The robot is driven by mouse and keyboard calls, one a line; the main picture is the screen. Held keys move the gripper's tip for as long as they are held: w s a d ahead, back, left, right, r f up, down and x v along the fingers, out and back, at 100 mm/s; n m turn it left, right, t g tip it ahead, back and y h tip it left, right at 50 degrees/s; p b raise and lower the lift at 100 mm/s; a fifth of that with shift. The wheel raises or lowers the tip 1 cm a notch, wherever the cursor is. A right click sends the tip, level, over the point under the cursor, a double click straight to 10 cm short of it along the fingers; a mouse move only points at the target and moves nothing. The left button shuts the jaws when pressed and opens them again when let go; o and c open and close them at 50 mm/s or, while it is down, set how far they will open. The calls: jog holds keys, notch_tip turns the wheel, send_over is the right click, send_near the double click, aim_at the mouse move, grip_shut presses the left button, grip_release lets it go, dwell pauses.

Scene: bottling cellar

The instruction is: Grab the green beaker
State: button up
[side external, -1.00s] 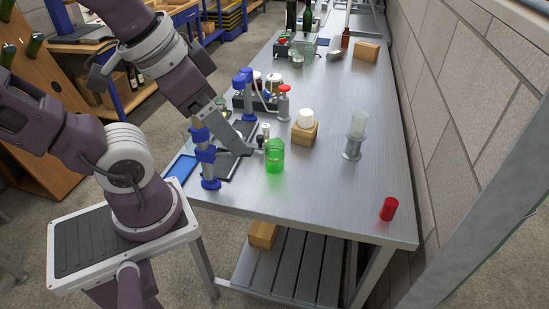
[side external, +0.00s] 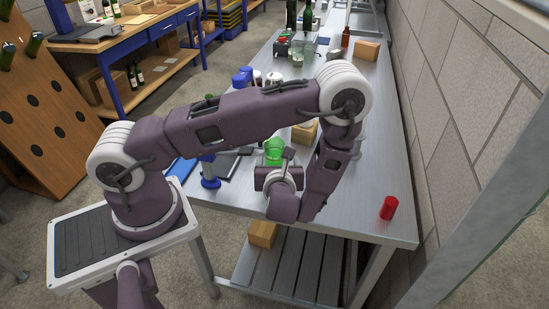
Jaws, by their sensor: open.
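The green beaker (side external: 273,146) stands upright on the metal table, in the middle of the side external view. It is see-through, and my gripper hides its lower part. My gripper (side external: 276,162) is open at the near side of the beaker, with its fingers pointing toward it. The fingers overlap the beaker in the picture. I cannot tell whether they are around it or touching it.
A blue-based stand (side external: 210,178) and a blue pad (side external: 181,168) are left of the beaker. A wooden block (side external: 305,133) is behind it, partly hidden by my arm. A red cup (side external: 389,208) stands right on the table (side external: 375,226), with bare surface around it.

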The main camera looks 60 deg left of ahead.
aim_at(275, 156)
jog(key=x, duration=0.4)
jog(key=s+x, duration=0.1)
jog(key=x, duration=0.1)
jog(key=shift+w+a+f, duration=0.25)
jog(key=shift+a+f, duration=0.2)
jog(key=c, duration=1.5)
jog(key=shift+o, duration=0.2)
jog(key=shift+r, duration=0.15)
